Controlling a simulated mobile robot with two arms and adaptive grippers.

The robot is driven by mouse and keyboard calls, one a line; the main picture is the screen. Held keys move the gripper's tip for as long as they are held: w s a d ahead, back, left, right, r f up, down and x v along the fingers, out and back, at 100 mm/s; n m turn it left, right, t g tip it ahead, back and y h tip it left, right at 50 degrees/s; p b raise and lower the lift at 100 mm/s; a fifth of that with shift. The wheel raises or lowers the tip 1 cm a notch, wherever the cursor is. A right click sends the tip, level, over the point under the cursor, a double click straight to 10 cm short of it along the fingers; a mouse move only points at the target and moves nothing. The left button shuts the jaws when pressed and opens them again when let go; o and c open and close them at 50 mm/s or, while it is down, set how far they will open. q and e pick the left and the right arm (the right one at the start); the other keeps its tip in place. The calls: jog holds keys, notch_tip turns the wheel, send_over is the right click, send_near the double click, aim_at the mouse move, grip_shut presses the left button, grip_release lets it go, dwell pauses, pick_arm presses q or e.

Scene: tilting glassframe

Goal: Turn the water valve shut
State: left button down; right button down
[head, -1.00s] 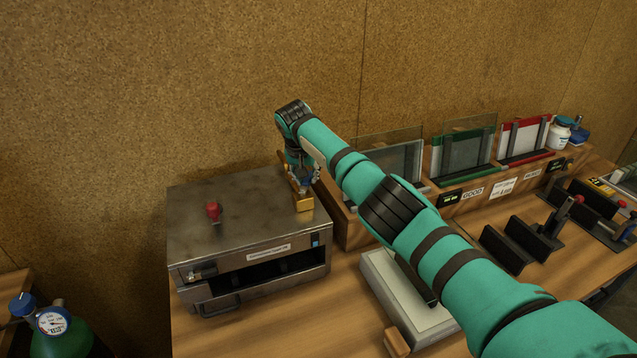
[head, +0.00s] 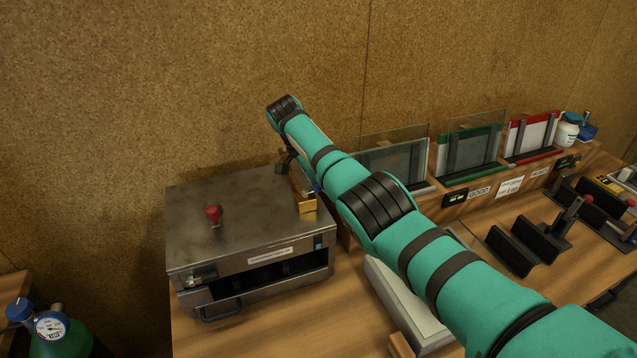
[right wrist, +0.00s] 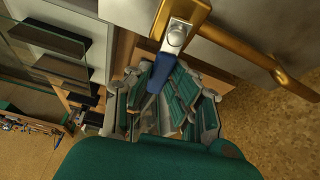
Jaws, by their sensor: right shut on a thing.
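The water valve shows in the right wrist view as a brass pipe (right wrist: 262,58) with a silver cap and a blue lever (right wrist: 160,76). In the head view its brass part (head: 307,207) sits at the right edge of the metal box's top, and the lever is mostly hidden by my arm. My right gripper (right wrist: 165,112) is shut on the blue lever, with its fingers on either side of it. My left gripper is in neither view.
The metal box (head: 230,220) with a red knob (head: 214,215) stands on the wooden bench. Glass panels in a wooden rack (head: 440,192) stand to its right. A corkboard wall (head: 180,80) rises close behind. A gas bottle gauge (head: 50,329) is at lower left.

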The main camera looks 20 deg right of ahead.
jog(key=shift+s+d+m+b, duration=0.15)
jog(key=shift+m+b, duration=0.15)
jog(key=shift+m, duration=0.2)
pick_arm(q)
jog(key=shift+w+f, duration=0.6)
pick_arm(e)
jog(key=shift+s+r+g, duration=0.1)
jog(key=shift+g, duration=0.2)
jog(key=shift+m, duration=0.3)
jog(key=c, duration=1.2)
grip_release()
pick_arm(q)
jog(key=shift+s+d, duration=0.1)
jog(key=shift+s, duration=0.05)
pick_arm(e)
jog(key=v, duration=0.7)
jog(key=shift+r, duration=0.2)
jog(key=shift+s+f, duration=0.1)
jog(key=shift+f, duration=0.05)
